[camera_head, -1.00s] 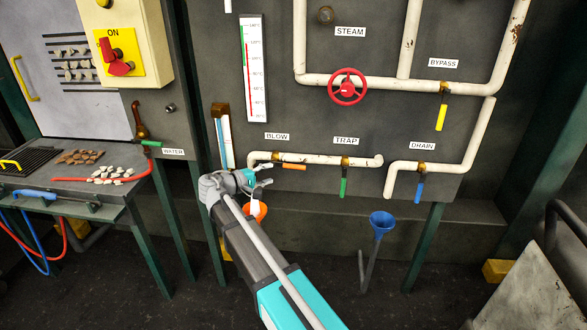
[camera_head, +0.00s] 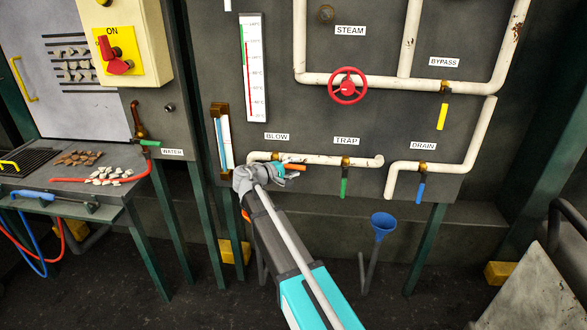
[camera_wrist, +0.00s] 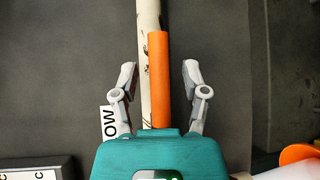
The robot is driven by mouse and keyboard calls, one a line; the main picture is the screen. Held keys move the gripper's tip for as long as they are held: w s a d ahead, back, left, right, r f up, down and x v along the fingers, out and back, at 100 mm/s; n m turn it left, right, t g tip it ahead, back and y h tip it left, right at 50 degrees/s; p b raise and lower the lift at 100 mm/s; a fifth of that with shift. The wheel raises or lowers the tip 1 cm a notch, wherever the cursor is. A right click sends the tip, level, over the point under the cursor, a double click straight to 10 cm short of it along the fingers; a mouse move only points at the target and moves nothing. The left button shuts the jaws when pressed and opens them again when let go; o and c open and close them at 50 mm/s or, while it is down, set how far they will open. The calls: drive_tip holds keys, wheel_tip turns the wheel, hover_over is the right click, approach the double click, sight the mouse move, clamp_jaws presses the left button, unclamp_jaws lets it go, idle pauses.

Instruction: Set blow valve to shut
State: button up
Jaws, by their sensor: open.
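The blow valve's orange lever (camera_head: 294,166) lies along the white pipe (camera_head: 325,159), just below and right of the BLOW label (camera_head: 277,136). In the wrist view the orange lever (camera_wrist: 159,80) runs parallel to the pipe, between my two spread fingers. My gripper (camera_wrist: 160,68) is open, with a gap between each finger and the lever. In the head view my gripper (camera_head: 285,174) is at the lever and partly covers the valve's left end.
To the right on the same pipe hangs the green TRAP lever (camera_head: 344,181). The blue DRAIN lever (camera_head: 420,187) and a blue funnel (camera_head: 382,223) are farther right. A glass gauge (camera_head: 223,140) is close on the left.

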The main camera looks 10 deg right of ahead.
clamp_jaws()
